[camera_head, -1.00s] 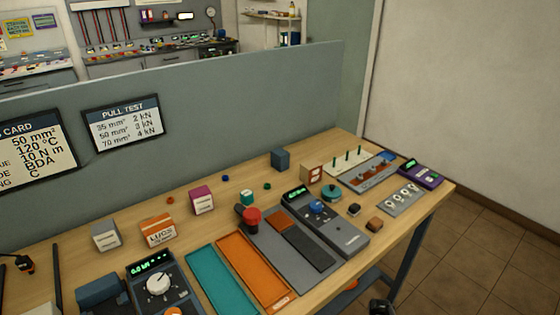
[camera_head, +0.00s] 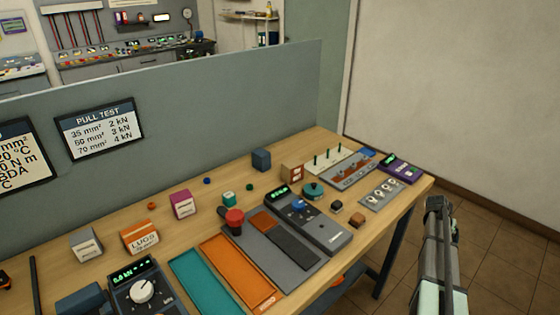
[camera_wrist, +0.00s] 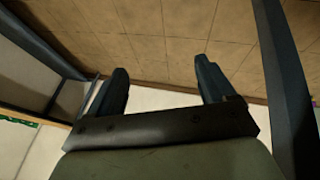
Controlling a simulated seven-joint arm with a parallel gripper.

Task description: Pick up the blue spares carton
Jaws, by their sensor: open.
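A small dark blue carton (camera_head: 261,159) stands upright at the back of the wooden bench, close to the grey partition, in the head view. No lettering on it is readable. My gripper (camera_head: 439,205) is off the bench's right end, above the floor, well away from the carton. In the wrist view my gripper (camera_wrist: 160,83) is open, with nothing between its two fingers. The carton does not show in the wrist view.
A magenta carton (camera_head: 182,204), an orange lugs carton (camera_head: 141,236) and a grey carton (camera_head: 86,245) stand left of the blue one. A brown-and-white block (camera_head: 292,173) and a pegged board (camera_head: 318,161) are to its right. The grey partition (camera_head: 210,115) rises behind.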

